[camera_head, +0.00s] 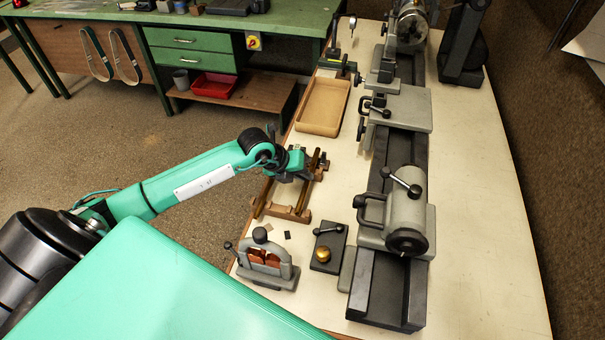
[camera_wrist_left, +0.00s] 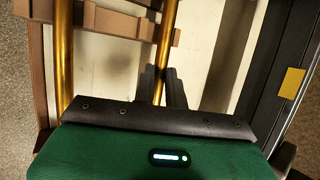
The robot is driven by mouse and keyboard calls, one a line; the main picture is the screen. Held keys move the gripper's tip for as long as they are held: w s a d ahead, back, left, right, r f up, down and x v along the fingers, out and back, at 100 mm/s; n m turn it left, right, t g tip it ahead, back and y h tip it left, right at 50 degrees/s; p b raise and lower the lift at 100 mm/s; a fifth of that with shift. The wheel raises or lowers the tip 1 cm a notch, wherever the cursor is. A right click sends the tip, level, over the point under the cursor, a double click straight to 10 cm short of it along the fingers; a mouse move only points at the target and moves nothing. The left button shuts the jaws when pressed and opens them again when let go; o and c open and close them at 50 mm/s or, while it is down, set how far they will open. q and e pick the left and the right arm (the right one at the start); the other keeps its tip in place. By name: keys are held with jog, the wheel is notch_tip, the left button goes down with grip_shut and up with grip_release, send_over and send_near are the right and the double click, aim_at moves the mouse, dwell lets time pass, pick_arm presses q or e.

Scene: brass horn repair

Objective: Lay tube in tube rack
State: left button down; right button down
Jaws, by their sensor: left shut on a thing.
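The wooden tube rack (camera_head: 288,213) lies on the bench below my left gripper (camera_head: 314,168). The left gripper (camera_wrist_left: 163,88) is shut on a brass tube (camera_wrist_left: 168,35), which runs lengthwise between its dark fingers. In the head view this tube (camera_head: 304,197) lies along the right side of the rack. A second brass tube (camera_wrist_left: 63,45) runs along the rack's left side, about parallel. The held tube passes over or at the end of a rack crosspiece (camera_wrist_left: 118,23); I cannot tell whether it rests in a notch. My right gripper is not in view.
A grey lathe (camera_head: 405,140) stands right of the rack. An empty tan tray (camera_head: 323,106) lies behind it. A grey fixture with copper-coloured jaws (camera_head: 266,262) and a dark block with a brass knob (camera_head: 328,250) stand in front. The bench's left edge is close to the rack.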

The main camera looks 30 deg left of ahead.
pick_arm(q)
jog(key=shift+f, duration=0.45)
jog(key=c, duration=1.4)
grip_release()
jog(key=shift+o, duration=0.2)
jog(key=shift+b, duration=0.3)
jog(key=b+v, duration=0.3)
jog(key=v, duration=1)
jog(key=shift+s+r, duration=0.25)
jog(key=shift+r, duration=0.05)
jog(key=shift+a, duration=0.1)
